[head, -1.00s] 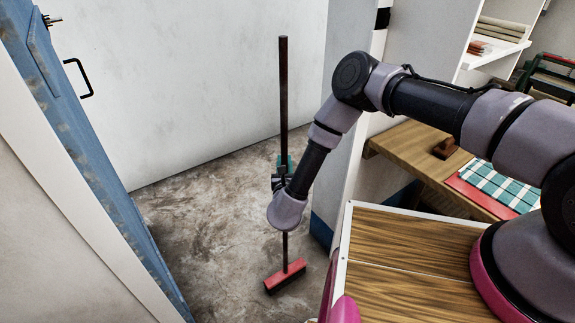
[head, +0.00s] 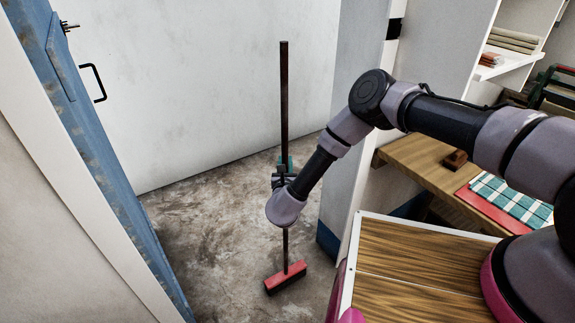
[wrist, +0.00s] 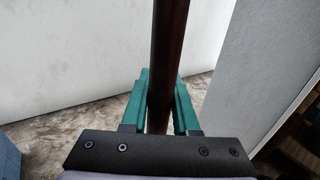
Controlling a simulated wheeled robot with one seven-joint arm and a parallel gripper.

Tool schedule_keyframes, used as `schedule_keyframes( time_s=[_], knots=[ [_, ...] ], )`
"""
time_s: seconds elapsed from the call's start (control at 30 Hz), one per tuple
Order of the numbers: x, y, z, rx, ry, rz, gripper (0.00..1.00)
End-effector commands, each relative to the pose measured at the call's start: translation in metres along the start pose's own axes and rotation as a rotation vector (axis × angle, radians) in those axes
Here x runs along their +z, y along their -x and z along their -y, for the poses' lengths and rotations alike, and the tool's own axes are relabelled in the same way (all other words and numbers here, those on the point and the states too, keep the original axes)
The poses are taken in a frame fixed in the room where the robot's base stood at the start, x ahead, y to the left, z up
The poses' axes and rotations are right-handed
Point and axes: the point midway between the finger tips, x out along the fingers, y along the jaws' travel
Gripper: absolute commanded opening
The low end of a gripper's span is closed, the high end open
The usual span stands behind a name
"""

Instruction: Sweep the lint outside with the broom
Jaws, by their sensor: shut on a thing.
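The broom has a dark brown upright handle (head: 284,105) and a red head (head: 286,277) with dark bristles, down at the floor in the head view. My gripper (head: 284,166) is shut on the handle around its middle. In the wrist view the green fingers (wrist: 160,100) sit on both sides of the handle (wrist: 168,50). The broom stands nearly vertical. Whether the bristles press on the floor is hard to tell. I cannot make out any lint on the mottled grey-brown floor (head: 215,240).
A blue door (head: 95,150) with a black handle (head: 95,83) stands open at the left. A white wall (head: 200,90) closes the back. At the right are a white partition (head: 352,150), a wooden bench (head: 420,160) and a folded checked cloth (head: 508,198). Bare floor lies around the broom head.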

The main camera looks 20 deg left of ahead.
Motion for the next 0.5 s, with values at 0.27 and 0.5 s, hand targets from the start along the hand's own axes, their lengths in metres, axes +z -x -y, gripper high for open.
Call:
schedule_keyframes(
  time_s=[0.27,0.5],
  knots=[
    [0.001,-0.002,-0.001,0.000,-0.001,0.002,0.00],
    [0.013,-0.002,-0.002,0.001,-0.002,0.003,0.00]
  ],
)
